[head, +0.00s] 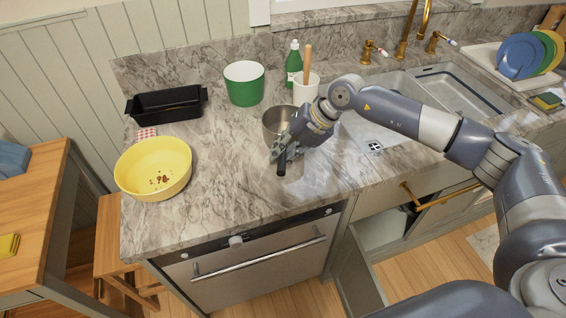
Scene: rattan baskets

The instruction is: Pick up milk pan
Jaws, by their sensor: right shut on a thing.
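The milk pan (274,119) is a small metal pan on the marble counter, left of the sink, with a dark handle (282,162) pointing toward the front edge. My right gripper (283,151) reaches in from the right and is shut on the pan's handle. The gripper and wrist cover the pan's right side and part of the handle. I cannot tell whether the pan's base touches the counter. My left gripper is not in view.
A yellow bowl (153,176) with brown bits inside stands at the left of the counter (215,200). A black loaf tin (167,104), green pot (244,88), green bottle (293,62) and white utensil cup (306,92) stand behind. The sink (388,120) lies right. The counter's front middle is clear.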

